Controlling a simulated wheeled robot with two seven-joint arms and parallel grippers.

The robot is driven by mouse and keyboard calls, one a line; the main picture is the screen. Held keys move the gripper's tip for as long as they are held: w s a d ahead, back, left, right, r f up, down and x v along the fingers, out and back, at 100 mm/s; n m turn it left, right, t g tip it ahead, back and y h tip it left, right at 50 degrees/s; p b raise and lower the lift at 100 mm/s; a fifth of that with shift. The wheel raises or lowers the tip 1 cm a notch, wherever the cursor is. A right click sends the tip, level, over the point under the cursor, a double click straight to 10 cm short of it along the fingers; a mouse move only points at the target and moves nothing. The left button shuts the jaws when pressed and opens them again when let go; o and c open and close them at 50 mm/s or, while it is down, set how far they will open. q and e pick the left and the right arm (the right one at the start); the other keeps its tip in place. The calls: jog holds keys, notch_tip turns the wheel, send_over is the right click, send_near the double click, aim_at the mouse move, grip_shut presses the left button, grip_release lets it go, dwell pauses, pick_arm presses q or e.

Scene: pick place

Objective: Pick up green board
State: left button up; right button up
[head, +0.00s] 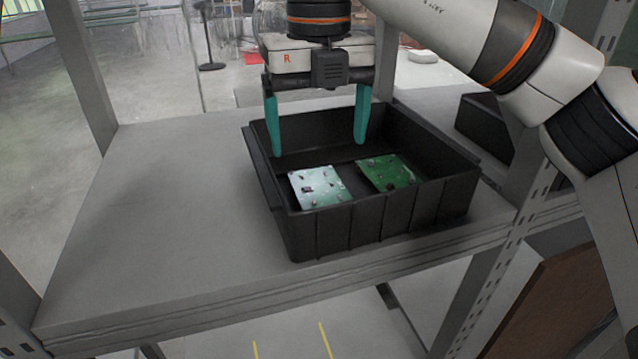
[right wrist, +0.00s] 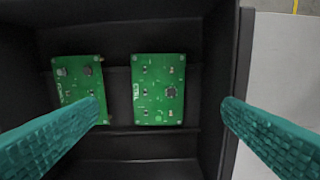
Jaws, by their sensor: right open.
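Two green circuit boards lie apart, side by side, on the floor of a black crate (head: 375,222). In the head view the left board (head: 319,187) looks pale with glare, and the right board (head: 388,173) is darker green. In the right wrist view one board (right wrist: 158,90) lies between the fingers, and the other board (right wrist: 80,88) is at the left, partly covered by a fingertip. My right gripper (head: 317,148) is open and empty, with its teal fingers pointing down over the back part of the crate. My left gripper is not in view.
The crate stands on a grey shelf (head: 165,200), whose left part is bare. A dark bin (head: 484,128) stands behind the crate at the right. Metal shelf posts rise at the left (head: 85,70) and right.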

aim_at(320, 187)
jog(key=shift+w+f, duration=0.1)
jog(key=shift+f, duration=0.55)
jog(key=shift+w+f, duration=0.15)
jog(key=shift+f, duration=0.15)
jog(key=shift+w+d+f+p, duration=0.1)
jog(key=shift+f+p, duration=0.2)
jog(key=shift+f, duration=0.55)
notch_tip(320, 187, down, 4)
jog(key=shift+r+p, duration=0.2)
jog(key=shift+p, duration=0.25)
jog(key=shift+f, duration=0.35)
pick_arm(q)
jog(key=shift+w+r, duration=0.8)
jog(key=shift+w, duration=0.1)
pick_arm(e)
jog(key=c, duration=1.1)
jog(key=shift+o, duration=0.2)
